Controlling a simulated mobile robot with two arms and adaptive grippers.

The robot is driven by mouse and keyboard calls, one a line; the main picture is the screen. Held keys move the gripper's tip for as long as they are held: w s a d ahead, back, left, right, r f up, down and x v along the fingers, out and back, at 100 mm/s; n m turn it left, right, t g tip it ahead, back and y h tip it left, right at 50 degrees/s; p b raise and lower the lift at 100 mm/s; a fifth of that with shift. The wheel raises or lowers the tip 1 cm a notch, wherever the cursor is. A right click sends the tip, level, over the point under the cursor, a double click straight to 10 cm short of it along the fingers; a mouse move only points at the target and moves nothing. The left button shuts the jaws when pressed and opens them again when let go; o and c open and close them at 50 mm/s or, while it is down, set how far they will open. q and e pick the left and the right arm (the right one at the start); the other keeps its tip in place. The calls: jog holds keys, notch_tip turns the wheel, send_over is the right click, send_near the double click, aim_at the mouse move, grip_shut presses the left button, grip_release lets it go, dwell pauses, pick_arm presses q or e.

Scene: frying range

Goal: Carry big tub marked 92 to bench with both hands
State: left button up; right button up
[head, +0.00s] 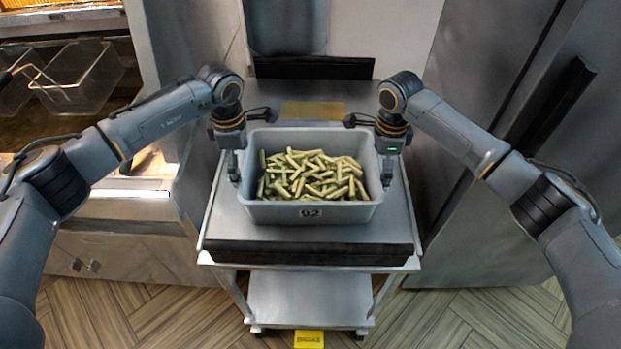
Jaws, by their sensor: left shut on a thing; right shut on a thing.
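The big grey tub marked 92 (285,211) is in the middle of the head view, filled with green-yellow sticks. It appears upright, over the top of a metal cart; I cannot tell whether it touches the surface. My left gripper (234,168) is shut on the tub's left side wall. My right gripper (387,172) is shut on its right side wall. The fingertips are partly hidden against the rim. I cannot tell which surface is the bench.
The metal cart (225,222) has a dark front edge and a lower shelf (310,298). A fryer with wire baskets (82,80) stands at the left. Tall grey cabinets (480,60) stand at the right. A yellow label (309,339) is at the cart's foot.

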pick_arm(q)
jog(key=shift+r, duration=0.15)
pick_arm(e)
jog(key=shift+r, duration=0.2)
